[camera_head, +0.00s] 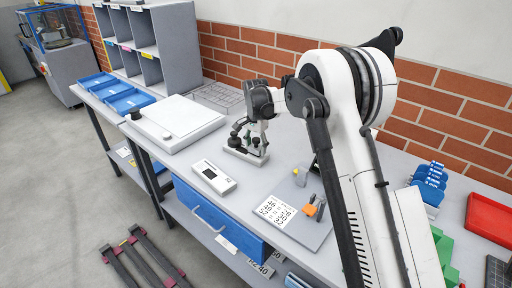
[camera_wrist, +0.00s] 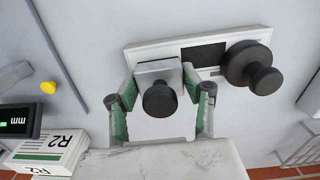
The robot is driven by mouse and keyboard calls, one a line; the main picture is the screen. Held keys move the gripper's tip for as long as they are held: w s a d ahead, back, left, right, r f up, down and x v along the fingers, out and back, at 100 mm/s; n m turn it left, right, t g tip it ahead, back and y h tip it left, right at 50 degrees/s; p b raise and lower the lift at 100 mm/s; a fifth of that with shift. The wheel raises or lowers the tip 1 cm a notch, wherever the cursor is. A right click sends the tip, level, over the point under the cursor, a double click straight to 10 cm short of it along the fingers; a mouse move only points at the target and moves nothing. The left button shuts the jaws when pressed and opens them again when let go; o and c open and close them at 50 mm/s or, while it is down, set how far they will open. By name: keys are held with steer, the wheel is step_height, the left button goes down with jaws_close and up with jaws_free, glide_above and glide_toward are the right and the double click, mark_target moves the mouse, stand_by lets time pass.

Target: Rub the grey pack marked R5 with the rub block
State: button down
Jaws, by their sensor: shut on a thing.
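My gripper (camera_wrist: 162,103) is shut on a pale grey block with a black knob (camera_wrist: 160,98), which looks like the rub block; its fingers with green pads stand on either side. In the head view my gripper (camera_head: 251,138) is low over the bench, at a light holder (camera_head: 240,156). The holder also shows in the wrist view (camera_wrist: 143,54), with a dark rectangular pad and a second black knob. I cannot tell whether the block touches the holder. A white-grey pack marked R2 (camera_wrist: 45,150) shows at the lower left of the wrist view. No R5 mark is readable.
A white device with a small display (camera_head: 213,177) lies in front of my gripper. A board with a number card (camera_head: 290,215) is to the right. A black "mm" display (camera_wrist: 18,121) stands beside the R2 pack. A white flat-topped box (camera_head: 178,123) is to the left.

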mark_target(246, 150)
steer(key=shift+f+b, duration=0.4)
steer(key=shift+f, duration=0.1)
stand_by(0.5)
steer(key=shift+w+a, duration=0.1)
steer(key=shift+w+a+r, duration=0.1)
steer(key=shift+w+a, duration=0.25)
steer(key=shift+a, duration=0.2)
steer(key=shift+w+a, duration=0.1)
steer(key=shift+w+a+b, duration=0.3)
steer(key=shift+a+b, duration=0.1)
steer(key=shift+a, duration=0.15)
steer(key=shift+w+a, duration=0.4)
steer(key=shift+a, duration=0.2)
steer(key=shift+w+a, duration=0.1)
steer(key=shift+a, duration=0.05)
